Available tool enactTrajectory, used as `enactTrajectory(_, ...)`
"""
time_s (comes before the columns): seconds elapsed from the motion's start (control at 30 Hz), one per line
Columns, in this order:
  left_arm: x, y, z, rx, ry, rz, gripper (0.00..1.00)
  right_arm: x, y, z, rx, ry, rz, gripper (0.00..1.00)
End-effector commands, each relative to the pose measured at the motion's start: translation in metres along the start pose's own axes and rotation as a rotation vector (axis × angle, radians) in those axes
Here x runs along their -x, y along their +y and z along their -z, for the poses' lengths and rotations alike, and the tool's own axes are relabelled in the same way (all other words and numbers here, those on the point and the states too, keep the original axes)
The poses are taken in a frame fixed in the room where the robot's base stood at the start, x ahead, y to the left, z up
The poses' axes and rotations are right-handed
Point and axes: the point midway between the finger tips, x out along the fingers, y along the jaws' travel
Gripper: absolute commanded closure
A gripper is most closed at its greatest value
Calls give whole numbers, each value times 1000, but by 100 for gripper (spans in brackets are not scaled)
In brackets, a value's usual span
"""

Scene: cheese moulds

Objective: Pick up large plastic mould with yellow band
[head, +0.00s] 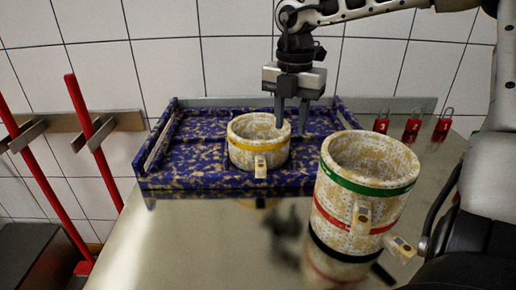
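The mould with a yellow band (246,148) is cream-coloured and speckled, open at the top, with a small handle block on its front. I cannot tell whether either finger touches the wall. Nothing is held. My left gripper is not in view.
Taller speckled moulds with green (345,181), red and black bands stand at the right front of the metal table (200,240). Several red padlocks (412,125) stand at the back right. Red poles (80,115) are at the left. The table's left front is clear.

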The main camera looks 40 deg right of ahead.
Motion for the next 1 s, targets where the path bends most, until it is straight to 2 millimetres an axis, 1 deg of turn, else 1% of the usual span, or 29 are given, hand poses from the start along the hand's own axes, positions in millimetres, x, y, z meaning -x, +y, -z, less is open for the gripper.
enactTrajectory(0.03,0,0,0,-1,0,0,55,-8,0,0,0,2,2,66)
enactTrajectory(0.1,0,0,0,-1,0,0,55,-14,0,0,0,1,1,66)
enactTrajectory(0.27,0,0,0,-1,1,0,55,-23,1,0,-1,1,0,66)
enactTrajectory(0.5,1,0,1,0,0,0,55,-58,6,-2,-1,2,3,66)
enactTrajectory(0.6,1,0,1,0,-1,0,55,-67,7,-2,-1,1,0,66)
enactTrajectory(0.7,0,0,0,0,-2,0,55,-70,7,-2,0,-1,0,66)
enactTrajectory(0.87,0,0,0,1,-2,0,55,-70,7,-2,0,-1,-1,66)
enactTrajectory(0.9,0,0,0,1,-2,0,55,-70,7,-2,0,-1,-1,72)
enactTrajectory(0.97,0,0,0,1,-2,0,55,-70,7,-2,0,-1,-1,88)
enactTrajectory(1.0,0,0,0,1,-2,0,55,-70,7,-2,0,-1,-1,100)
